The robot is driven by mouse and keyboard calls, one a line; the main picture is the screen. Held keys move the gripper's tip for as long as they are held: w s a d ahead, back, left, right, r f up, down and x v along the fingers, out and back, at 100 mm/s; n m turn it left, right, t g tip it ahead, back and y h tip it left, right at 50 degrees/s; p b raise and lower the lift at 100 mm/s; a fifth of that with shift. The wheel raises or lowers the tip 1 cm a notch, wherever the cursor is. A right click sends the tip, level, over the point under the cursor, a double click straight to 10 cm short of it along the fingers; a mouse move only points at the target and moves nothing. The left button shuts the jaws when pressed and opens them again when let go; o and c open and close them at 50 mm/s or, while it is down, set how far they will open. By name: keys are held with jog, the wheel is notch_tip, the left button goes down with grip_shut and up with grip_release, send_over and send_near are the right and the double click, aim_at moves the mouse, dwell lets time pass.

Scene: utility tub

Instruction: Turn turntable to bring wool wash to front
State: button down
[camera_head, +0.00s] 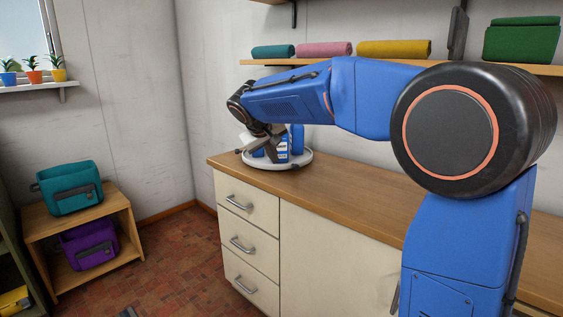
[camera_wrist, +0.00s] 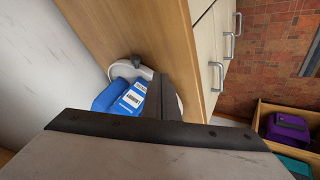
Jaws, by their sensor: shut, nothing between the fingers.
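The white round turntable (camera_head: 304,162) sits on the far left end of the wooden counter. In the wrist view its pale rim (camera_wrist: 117,72) shows, with a dark knob (camera_wrist: 137,61) at the edge. A blue container with a white label (camera_head: 282,149) stands on it; its label faces up in the wrist view (camera_wrist: 132,98). A taller blue container (camera_head: 298,138) stands beside it. I cannot read which is the wool wash. My gripper (camera_head: 268,153) is shut and empty, low over the turntable among the containers. Its dark fingers hide part of the turntable; contact cannot be told.
The wooden counter (camera_head: 350,195) is clear to the right of the turntable. A wall shelf (camera_head: 480,67) with rolled towels runs above my arm. A low wooden stand (camera_head: 128,203) with teal and purple bags is on the floor at left.

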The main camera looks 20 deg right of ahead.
jog(key=x, duration=0.8)
jog(key=shift+w+f, duration=0.15)
jog(key=shift+f, duration=0.2)
jog(key=d, duration=0.1)
jog(key=w+d, duration=0.1)
jog(key=d, duration=0.1)
jog(key=shift+w+d+r, duration=0.15)
jog(key=shift+w+d, duration=0.05)
jog(key=shift+d, duration=0.35)
jog(key=shift+d, duration=0.15)
